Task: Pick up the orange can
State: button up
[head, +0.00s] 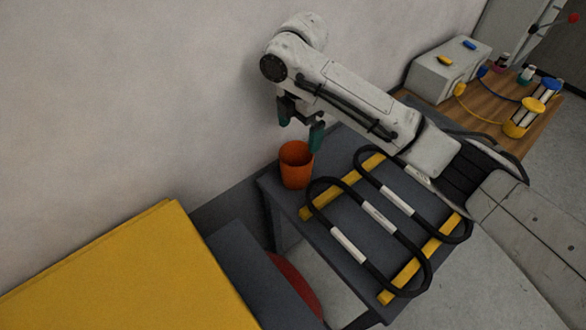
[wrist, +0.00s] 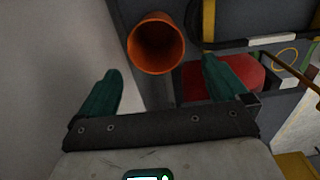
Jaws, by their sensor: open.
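The orange can (head: 296,166) stands upright at the far left corner of the grey table, its open top facing up. My gripper (head: 300,132) is above the can, with its green fingers apart and nothing between them. In the wrist view, the can (wrist: 156,44) lies ahead of the two open fingers (wrist: 162,85), roughly centred between them sideways. The fingers do not appear to touch the can. In the head view, the right finger slightly overlaps the picture area by the can's rim.
On the grey table (head: 345,150), black looped coils (head: 378,222) with white labels lie across yellow bars (head: 420,258), right of the can. A pale wall (head: 130,110) rises behind the can. A yellow surface (head: 130,275) is at lower left. A wooden table (head: 480,118) holds equipment at upper right.

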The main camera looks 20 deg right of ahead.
jog(key=f, duration=0.2)
jog(key=p, duration=0.1)
send_near(296, 160)
jog(key=s+f, duration=0.1)
jog(key=s+a+f, duration=0.1)
jog(key=f, duration=0.1)
jog(key=s+f, duration=0.1)
jog(key=f, duration=0.1)
jog(key=shift+s+a+f, duration=0.15)
jog(key=shift+s, duration=0.05)
jog(key=c, duration=0.7)
